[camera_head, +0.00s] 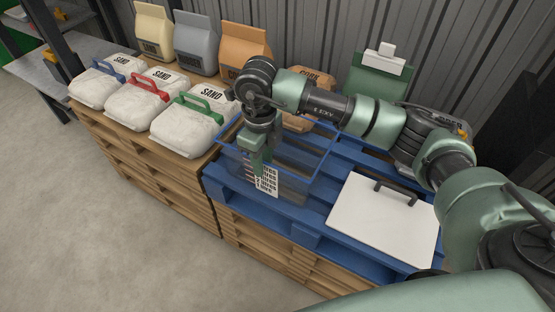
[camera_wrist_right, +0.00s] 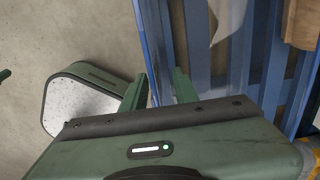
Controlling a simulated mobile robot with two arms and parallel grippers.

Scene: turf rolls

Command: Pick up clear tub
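The clear tub (camera_head: 312,160) is a see-through, bluish open box with a white printed label on its front side. It stands on the blue pallet in the middle of the head view. My right gripper (camera_head: 259,164) points down at the tub's front-left side, close to the rim and label. Its two fingers are apart in the right wrist view (camera_wrist_right: 159,92), with a blue edge showing between them. I cannot tell whether they touch the tub wall. The tub is hard to make out in the wrist view. My left gripper is not in view.
A white board with a dark handle (camera_head: 382,219) lies on the blue pallet (camera_head: 300,232) right of the tub. White sand bags with coloured handles (camera_head: 187,127) sit on wooden pallets at left. Upright bags (camera_head: 196,49) stand behind. My right arm crosses above the tub.

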